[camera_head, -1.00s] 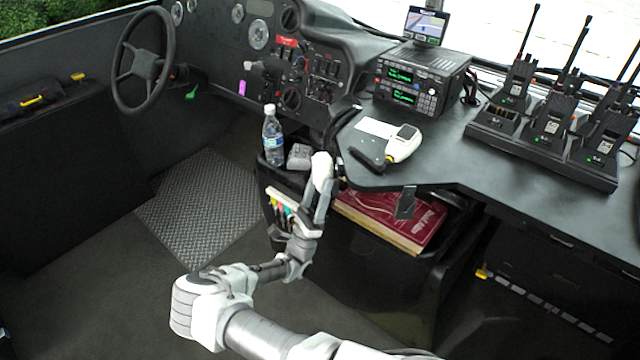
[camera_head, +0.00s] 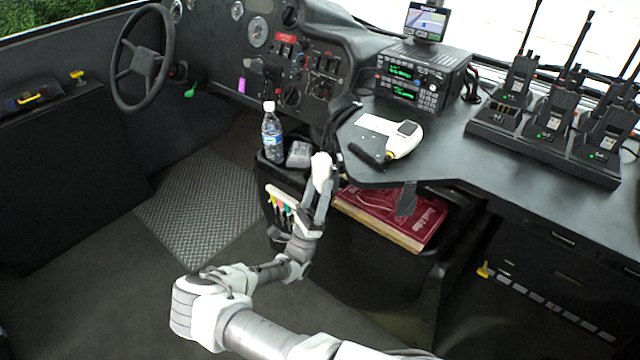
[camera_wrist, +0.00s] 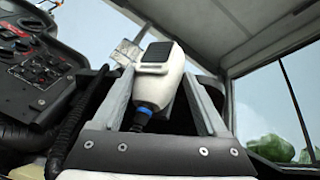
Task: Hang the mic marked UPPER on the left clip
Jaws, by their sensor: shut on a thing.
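My gripper (camera_head: 319,190) is shut on a white mic (camera_head: 321,165), which stands up between the fingertips in front of the desk's left end. In the wrist view the held mic (camera_wrist: 159,85) has a black grille at its top and a blue cord fitting at its lower end. No UPPER mark is readable. A second white mic (camera_head: 406,139) with a dark grille lies on the desk. A black bracket (camera_head: 407,199) hangs at the desk's front edge; I cannot tell whether it is one of the clips. No clip is clearly identifiable as the left one.
A water bottle (camera_head: 272,133) and a grey object (camera_head: 299,154) stand just left of my gripper. A red book (camera_head: 395,214) lies on a shelf under the desk (camera_head: 450,150). A radio unit (camera_head: 424,78) and several handheld radios (camera_head: 547,125) are farther back.

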